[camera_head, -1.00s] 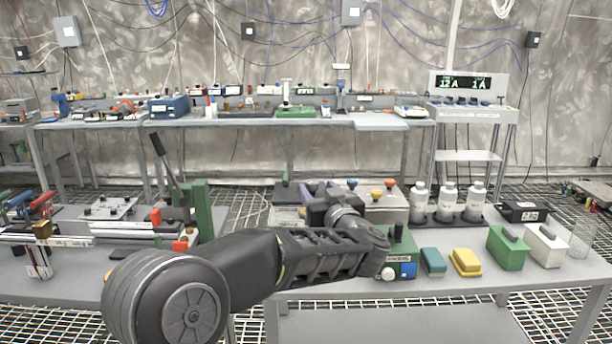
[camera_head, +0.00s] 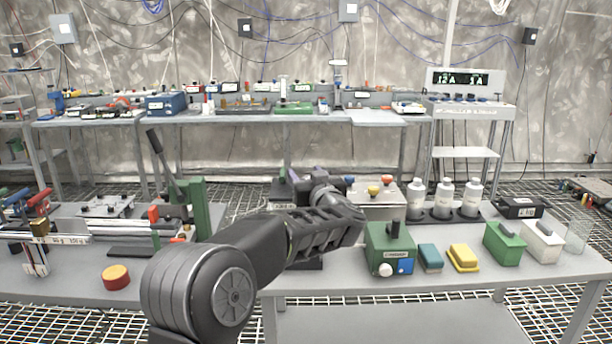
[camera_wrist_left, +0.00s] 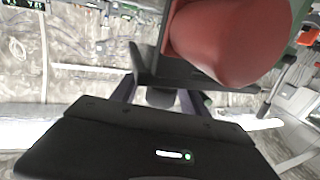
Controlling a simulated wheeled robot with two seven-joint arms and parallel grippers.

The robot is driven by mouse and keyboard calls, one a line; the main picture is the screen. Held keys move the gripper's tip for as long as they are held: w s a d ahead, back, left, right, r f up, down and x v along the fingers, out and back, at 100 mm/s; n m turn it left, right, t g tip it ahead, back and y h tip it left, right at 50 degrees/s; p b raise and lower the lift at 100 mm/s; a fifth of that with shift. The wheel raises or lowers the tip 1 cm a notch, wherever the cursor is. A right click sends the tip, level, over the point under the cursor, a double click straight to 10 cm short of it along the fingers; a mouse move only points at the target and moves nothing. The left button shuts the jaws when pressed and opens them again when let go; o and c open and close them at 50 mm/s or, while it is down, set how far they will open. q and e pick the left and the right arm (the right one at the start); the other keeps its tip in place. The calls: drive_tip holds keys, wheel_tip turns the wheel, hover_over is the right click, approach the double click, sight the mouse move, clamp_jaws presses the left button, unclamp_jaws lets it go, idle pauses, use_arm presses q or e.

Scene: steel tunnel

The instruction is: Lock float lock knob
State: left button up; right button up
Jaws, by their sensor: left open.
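My left gripper (camera_head: 306,187) reaches over the middle of the table, its fingers mostly hidden behind my wrist in the head view. In the left wrist view the gripper (camera_wrist_left: 163,97) is open, and a large red knob-like part (camera_wrist_left: 232,40) fills the top, close to the fingers. I cannot tell whether they touch. In the head view a metal box (camera_head: 378,210) just right of the gripper carries a yellow knob (camera_head: 373,190) and an orange-red knob (camera_head: 387,178), with a blue one (camera_head: 350,181) beside them. No readable label shows which is the float lock knob. My right gripper is not in view.
A green box with a black knob (camera_head: 388,248) stands right of my wrist, with teal (camera_head: 430,257) and yellow (camera_head: 463,258) blocks beside it. White bottles (camera_head: 443,200) stand behind. A green press with a lever (camera_head: 198,205) is at left. A red-yellow disc (camera_head: 116,277) lies front left.

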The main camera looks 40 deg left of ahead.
use_arm(q)
clamp_jaws()
idle(0.5)
